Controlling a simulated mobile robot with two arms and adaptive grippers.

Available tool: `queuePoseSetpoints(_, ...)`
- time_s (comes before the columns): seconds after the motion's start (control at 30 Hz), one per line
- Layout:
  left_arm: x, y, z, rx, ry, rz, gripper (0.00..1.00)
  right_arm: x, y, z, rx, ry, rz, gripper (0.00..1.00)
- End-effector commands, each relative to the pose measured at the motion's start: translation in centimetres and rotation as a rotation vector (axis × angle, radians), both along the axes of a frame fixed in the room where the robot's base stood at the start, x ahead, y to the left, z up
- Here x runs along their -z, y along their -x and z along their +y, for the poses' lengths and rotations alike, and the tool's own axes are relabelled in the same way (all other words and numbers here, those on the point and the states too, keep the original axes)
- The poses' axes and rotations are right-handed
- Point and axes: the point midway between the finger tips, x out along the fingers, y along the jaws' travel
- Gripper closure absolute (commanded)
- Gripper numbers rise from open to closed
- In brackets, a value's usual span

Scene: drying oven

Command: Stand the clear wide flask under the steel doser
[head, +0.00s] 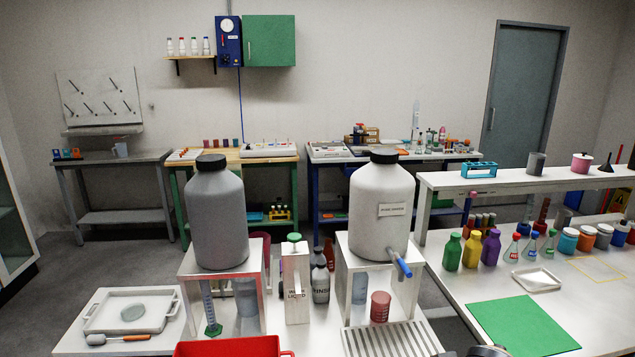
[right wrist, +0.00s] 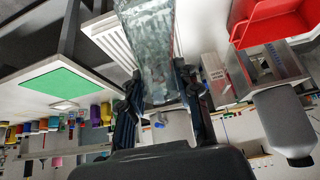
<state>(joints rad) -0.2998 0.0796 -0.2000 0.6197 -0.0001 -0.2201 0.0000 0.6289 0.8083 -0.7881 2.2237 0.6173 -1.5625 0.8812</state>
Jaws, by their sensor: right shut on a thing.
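The clear wide flask (right wrist: 152,50) is between the two fingers of my right gripper (right wrist: 165,92) in the right wrist view, and the gripper is shut on it. The flask reaches up to the top edge of that picture. The grey jug, which looks like the steel doser (head: 216,215), stands on a white stand left of centre in the head view. It also shows in the right wrist view (right wrist: 285,122), right of the flask and apart from it. Its outlet cannot be made out. My left gripper is not in view.
A red tray (head: 235,347) lies in front of the grey jug's stand. A white jug (head: 381,210) with a blue tap (head: 400,264) stands to the right, above a grooved drip tray (head: 390,340). A green mat (head: 523,326) lies on the right bench, near several bottles.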

Motion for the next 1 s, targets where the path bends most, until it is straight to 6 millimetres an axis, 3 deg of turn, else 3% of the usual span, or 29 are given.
queuePoseSetpoints(0.1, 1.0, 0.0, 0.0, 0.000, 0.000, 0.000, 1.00, -2.1, 1.7, 0.2, 0.055, -0.002, -0.007, 1.00)
queuePoseSetpoints(0.3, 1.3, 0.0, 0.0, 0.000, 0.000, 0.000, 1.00, -3.7, 3.2, -0.1, 0.111, 0.001, 0.000, 1.00)
queuePoseSetpoints(1.0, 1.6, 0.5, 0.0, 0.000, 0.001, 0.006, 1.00, -3.1, 3.6, -0.5, 0.107, -0.004, 0.008, 1.00)
